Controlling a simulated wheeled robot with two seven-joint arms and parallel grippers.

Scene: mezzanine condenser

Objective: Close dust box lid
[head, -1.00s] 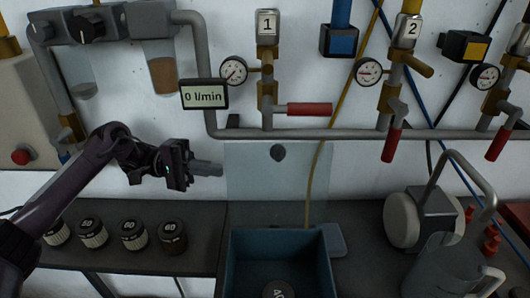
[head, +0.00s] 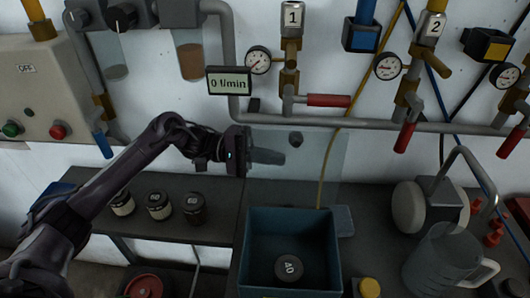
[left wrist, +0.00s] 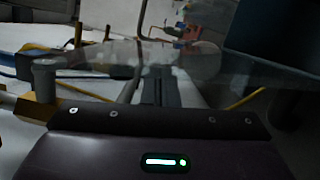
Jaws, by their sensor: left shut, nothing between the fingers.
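The dust box (head: 292,213) is a teal open-topped box on the dark bench. Its clear lid (head: 322,165) stands raised at the back of the box, with a dark round knob (head: 295,138) near its upper edge. A dark disc marked 40 (head: 288,268) lies inside the box. My left gripper (head: 283,157) is shut and empty. Its fingers overlap the upper left of the lid and look dimmed, as if seen through it; contact is unclear. In the left wrist view, a see-through sheet (left wrist: 225,75) crosses over the fingers (left wrist: 160,85). My right gripper is not in view.
Pipes with red-handled valves (head: 328,100) and gauges (head: 258,60) run above the lid. A flow display (head: 230,81) hangs at upper left. Small dark jars (head: 194,208) stand left of the box. A clear jug (head: 443,262) stands at right, with a yellow-capped item (head: 369,287) nearer the box.

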